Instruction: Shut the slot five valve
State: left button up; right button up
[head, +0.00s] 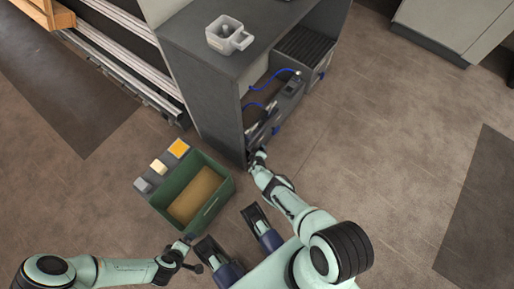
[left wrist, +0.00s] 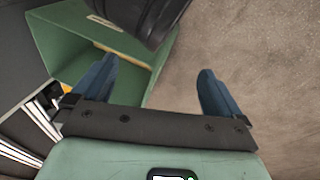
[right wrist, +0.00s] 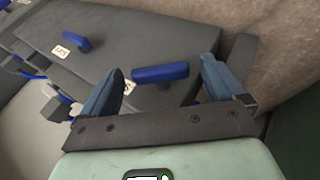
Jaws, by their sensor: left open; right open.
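In the right wrist view a blue valve handle (right wrist: 160,73) lies between the spread fingers of my right gripper (right wrist: 160,85). A small label beside it is partly hidden by a finger. A second blue handle (right wrist: 76,41) sits farther left on the dark panel, beside a white label (right wrist: 60,51) too small to read surely. I cannot tell which handle is slot five. In the head view my right gripper (head: 257,157) is at the grey cabinet's lower front end. My left gripper (head: 188,258) is open and empty beside the green bin (head: 222,206).
The grey cabinet (head: 205,75) has a cup-like container (head: 228,35) on top and blue hoses (head: 262,104) in its open side. Rails (head: 125,62) run at the left. The floor at right is clear.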

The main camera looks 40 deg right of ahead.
pick_arm(q)
jog(key=shift+w+a+f, duration=0.15)
jog(key=shift+w+f, duration=0.1)
jog(key=shift+w, duration=0.1)
pick_arm(e)
jog(key=shift+w+d+f, duration=0.1)
jog(key=shift+w+f, duration=0.05)
jog(key=shift+w, duration=0.05)
jog(key=c, duration=1)
jog(key=shift+s+f+h+b, duration=0.1)
jog(key=shift+f+h+b, duration=0.05)
jog(key=shift+h+b, duration=0.2)
jog(key=shift+c, duration=0.2)
jog(key=shift+f+n+t+h+b, duration=0.1)
jog(key=shift+n+t+h+b, duration=0.2)
jog(key=shift+t+h+b, duration=0.35)
pick_arm(q)
jog(key=f, duration=0.2)
jog(key=s+a+f, duration=0.1)
jog(key=shift+a+f, duration=0.1)
